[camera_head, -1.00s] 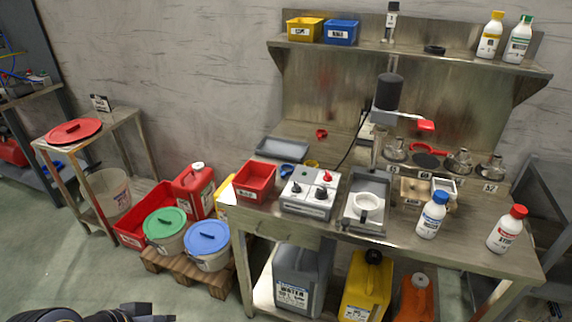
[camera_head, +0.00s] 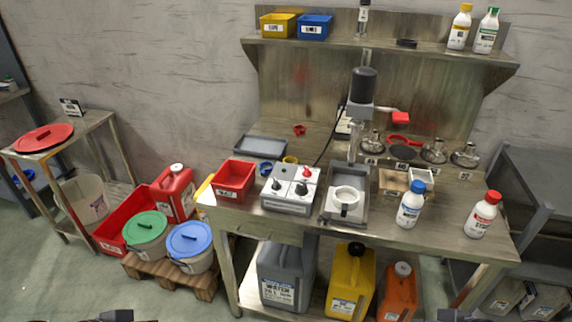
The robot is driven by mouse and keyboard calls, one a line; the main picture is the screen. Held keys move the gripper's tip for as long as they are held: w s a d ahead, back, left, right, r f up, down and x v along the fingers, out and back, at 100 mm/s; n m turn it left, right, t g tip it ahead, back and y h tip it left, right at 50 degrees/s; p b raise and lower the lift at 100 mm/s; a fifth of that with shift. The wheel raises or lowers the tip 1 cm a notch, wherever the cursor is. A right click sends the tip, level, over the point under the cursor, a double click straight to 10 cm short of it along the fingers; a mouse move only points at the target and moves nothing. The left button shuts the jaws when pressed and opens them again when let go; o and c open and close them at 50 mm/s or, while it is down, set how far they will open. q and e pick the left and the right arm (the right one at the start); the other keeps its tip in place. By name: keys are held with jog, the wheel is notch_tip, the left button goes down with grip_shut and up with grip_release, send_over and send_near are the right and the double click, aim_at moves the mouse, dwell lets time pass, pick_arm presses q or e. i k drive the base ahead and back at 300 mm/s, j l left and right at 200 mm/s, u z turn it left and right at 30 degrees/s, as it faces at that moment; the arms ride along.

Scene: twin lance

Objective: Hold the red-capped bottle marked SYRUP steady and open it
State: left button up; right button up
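A white bottle with a red cap (camera_head: 482,214) stands upright at the right end of the steel workbench. Its label has red lettering that is too small to read for sure. Its cap is on. A similar white bottle with a blue cap (camera_head: 411,204) stands to its left. Dark parts of my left arm (camera_head: 115,316) show at the bottom left edge, and dark parts of my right arm (camera_head: 470,315) show at the bottom right edge. Both are well below and apart from the bottles. Whether either gripper is open or shut cannot be seen.
The workbench (camera_head: 400,236) also holds a red bin (camera_head: 234,180), a switch box (camera_head: 291,188) and a dispenser (camera_head: 361,100) over a white cup (camera_head: 346,198). Several jugs stand underneath. Lidded buckets stand on a pallet at left. A grey shelf (camera_head: 540,180) stands close at right.

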aim_at(484, 213)
jog(key=z, duration=1.45)
jog(key=i+l+u, duration=0.2)
jog(key=l+u, duration=0.15)
jog(key=l, duration=0.2)
jog(key=i+l+u, duration=0.2)
jog(key=l, duration=0.15)
jog(key=l+u, duration=0.15)
jog(key=l, duration=0.15)
jog(key=i, duration=0.05)
